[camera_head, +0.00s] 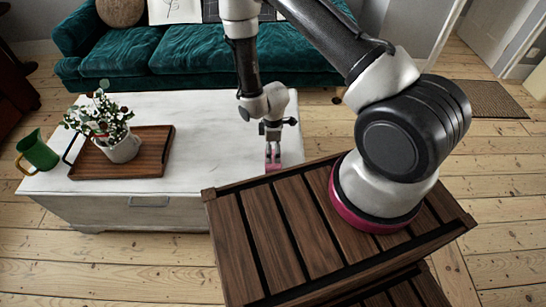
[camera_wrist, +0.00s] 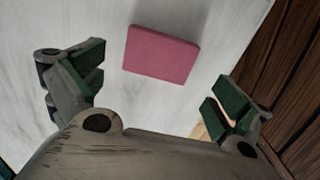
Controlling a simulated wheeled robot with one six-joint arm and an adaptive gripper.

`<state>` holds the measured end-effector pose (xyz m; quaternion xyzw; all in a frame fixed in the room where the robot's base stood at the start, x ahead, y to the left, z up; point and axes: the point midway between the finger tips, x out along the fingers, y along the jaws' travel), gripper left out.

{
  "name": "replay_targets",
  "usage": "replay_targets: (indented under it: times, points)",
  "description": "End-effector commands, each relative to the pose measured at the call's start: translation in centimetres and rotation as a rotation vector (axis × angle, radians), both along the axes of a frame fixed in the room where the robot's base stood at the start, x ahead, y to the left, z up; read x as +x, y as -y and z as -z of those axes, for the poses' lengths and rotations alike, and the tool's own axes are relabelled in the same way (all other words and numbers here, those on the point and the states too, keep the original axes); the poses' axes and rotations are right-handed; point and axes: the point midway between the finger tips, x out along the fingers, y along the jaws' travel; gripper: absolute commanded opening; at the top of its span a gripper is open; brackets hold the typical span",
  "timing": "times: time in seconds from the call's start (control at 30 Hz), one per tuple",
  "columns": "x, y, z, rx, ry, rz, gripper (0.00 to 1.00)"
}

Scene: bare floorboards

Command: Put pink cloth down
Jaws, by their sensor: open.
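A pink cloth (camera_wrist: 161,54), shaped like a flat rectangular block, lies on the white table (camera_wrist: 150,110). In the head view, part of the cloth (camera_head: 273,167) shows below my gripper, near the table's right end. My gripper (camera_head: 273,148) points down over it. In the wrist view, my gripper (camera_wrist: 160,92) is open, with its green-padded fingers wide apart. The cloth lies ahead of the gap between the fingers, and no finger appears to touch it. The gripper hides part of the cloth in the head view.
A wooden tray (camera_head: 160,165) with a potted plant (camera_head: 122,148) stands on the table's left part. A green jug (camera_head: 37,150) stands at its left edge. A teal sofa (camera_head: 190,50) is behind. The middle of the tabletop is clear.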

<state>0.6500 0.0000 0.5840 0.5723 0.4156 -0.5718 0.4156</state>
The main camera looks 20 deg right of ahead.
Motion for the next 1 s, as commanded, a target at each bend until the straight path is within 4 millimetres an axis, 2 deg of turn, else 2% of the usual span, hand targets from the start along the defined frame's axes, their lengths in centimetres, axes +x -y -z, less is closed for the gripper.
replay_targets:
  times: [0.1, 0.2, 0.47, 0.57, 0.67, 0.77, 0.8, 0.9, 1.0]
  points:
    - [0.1, 0.0, -2.3, 0.001, 0.003, 0.000, 1.00]
    - [0.0, 0.0, -3.6, 0.000, 0.000, 0.000, 1.00]
    - [0.0, 0.0, -4.6, 0.000, 0.000, 0.003, 1.00]
    - [0.8, 0.1, -6.4, 0.005, 0.012, 0.032, 1.00]
    - [2.5, 0.6, -10.8, 0.016, 0.040, 0.107, 1.00]
    - [3.8, 1.7, -17.3, 0.033, 0.074, 0.222, 1.00]
    - [4.0, 2.3, -20.0, 0.039, 0.086, 0.273, 1.00]
    - [3.8, 4.0, -26.7, 0.058, 0.119, 0.400, 1.00]
    - [2.5, 6.0, -32.9, 0.079, 0.150, 0.528, 1.00]
